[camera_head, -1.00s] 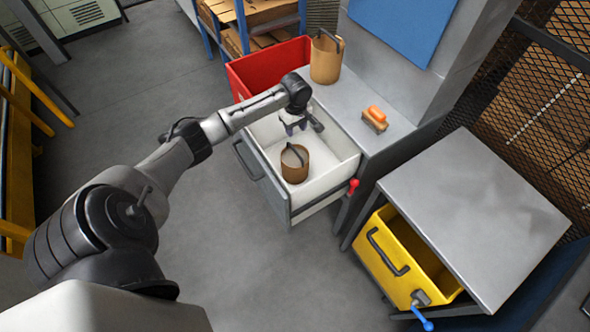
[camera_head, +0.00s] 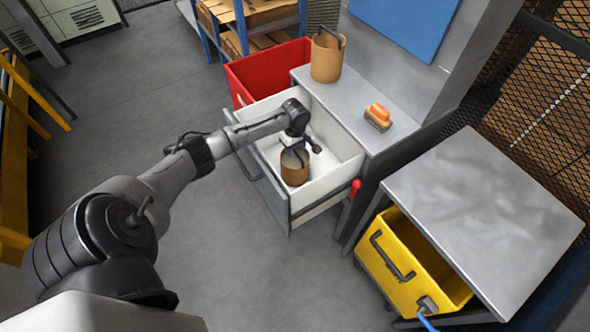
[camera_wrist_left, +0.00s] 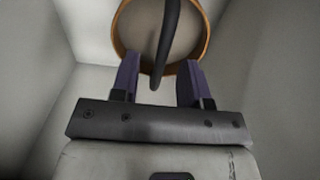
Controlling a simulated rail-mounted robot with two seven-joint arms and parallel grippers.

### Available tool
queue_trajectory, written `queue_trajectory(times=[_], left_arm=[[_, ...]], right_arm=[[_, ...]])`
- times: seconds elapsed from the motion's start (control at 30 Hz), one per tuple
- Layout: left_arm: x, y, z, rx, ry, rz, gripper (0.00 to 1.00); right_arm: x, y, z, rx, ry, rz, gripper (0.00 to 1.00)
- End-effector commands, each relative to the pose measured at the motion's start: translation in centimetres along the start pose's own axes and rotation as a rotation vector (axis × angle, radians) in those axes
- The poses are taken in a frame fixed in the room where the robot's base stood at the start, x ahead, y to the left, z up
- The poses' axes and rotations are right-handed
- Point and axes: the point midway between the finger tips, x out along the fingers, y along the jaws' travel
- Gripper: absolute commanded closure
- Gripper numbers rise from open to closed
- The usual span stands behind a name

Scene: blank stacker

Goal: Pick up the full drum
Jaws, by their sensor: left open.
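A tan drum with a dark arched handle (camera_head: 295,172) stands upright in the white pulled-out drawer (camera_head: 335,190). In the left wrist view the drum (camera_wrist_left: 135,52) shows from above, with its orange-brown rim, grey inside or top, and dark handle. My left gripper (camera_head: 294,157) is right over the drum. In the wrist view its two fingers (camera_wrist_left: 160,75) are apart, on either side of the handle's near end. I cannot tell whether they touch anything. A second tan drum (camera_head: 326,58) with a handle stands on the grey counter. My right gripper is not in view.
The drawer walls close in around the gripper. A red bin (camera_head: 265,70) stands behind the drawer. An orange-topped brush-like object (camera_head: 378,116) lies on the counter. A grey table (camera_head: 485,215) with a yellow drawer (camera_head: 405,262) is at the right.

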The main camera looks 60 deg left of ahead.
Motion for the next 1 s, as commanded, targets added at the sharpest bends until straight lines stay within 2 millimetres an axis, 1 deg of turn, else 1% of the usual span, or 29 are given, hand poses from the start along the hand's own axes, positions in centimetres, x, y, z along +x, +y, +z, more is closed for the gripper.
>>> queue_trajectory(times=[0.03, 0.1, 0.2, 1.0], left_arm=[[1.2, -0.1, 0.0, -0.001, 0.000, -0.002, 0.58], [1.9, 0.0, 0.0, -0.002, 0.000, 0.000, 0.58], [2.4, 0.0, -0.1, -0.001, 0.001, 0.000, 0.58], [2.5, 0.0, 0.0, 0.000, 0.000, 0.001, 0.58]], right_arm=[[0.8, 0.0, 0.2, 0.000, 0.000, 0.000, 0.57], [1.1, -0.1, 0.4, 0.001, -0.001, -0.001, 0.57], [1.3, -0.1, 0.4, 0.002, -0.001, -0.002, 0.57], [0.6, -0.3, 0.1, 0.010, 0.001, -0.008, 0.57]])
